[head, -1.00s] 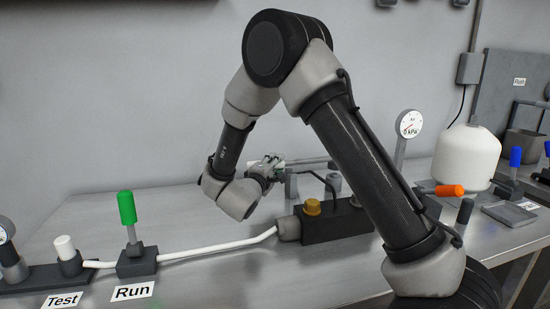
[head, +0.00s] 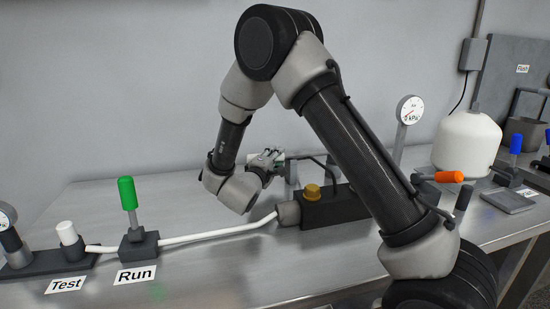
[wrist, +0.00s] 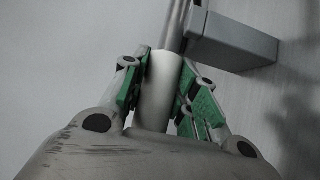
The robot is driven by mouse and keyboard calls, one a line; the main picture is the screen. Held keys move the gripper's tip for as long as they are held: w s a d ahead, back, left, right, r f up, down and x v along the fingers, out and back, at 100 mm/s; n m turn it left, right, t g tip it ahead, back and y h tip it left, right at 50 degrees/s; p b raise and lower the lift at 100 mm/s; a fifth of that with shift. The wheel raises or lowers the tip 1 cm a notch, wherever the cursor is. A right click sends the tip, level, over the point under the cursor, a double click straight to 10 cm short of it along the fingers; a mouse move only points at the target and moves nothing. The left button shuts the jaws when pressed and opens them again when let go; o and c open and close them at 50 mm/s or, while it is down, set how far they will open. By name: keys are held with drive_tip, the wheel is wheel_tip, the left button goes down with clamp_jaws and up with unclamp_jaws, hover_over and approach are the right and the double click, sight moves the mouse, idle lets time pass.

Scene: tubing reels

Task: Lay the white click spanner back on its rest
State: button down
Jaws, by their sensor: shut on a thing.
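My gripper (head: 270,160) is above the back of the bench, behind the black block with the yellow knob. In the wrist view its green-padded fingers (wrist: 162,80) are shut on the white handle of the click spanner (wrist: 158,95). The spanner's grey metal shaft (wrist: 176,28) runs up and away from the fingers. A grey block (wrist: 232,40) lies right beside the shaft; I cannot tell whether they touch. In the head view a small grey upright (head: 291,174), perhaps part of the rest, stands by the gripper. Much of the spanner is hidden there.
White tubing (head: 205,237) runs left to the green-handled valve (head: 128,195). A gauge (head: 410,110) and white tank (head: 468,140) stand right. The back-left bench is clear.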

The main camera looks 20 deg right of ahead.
drive_tip(key=shift+f, duration=0.45)
drive_tip(key=c, duration=1)
unclamp_jaws()
drive_tip(key=shift+c, duration=0.2)
drive_tip(key=shift+f, duration=0.1)
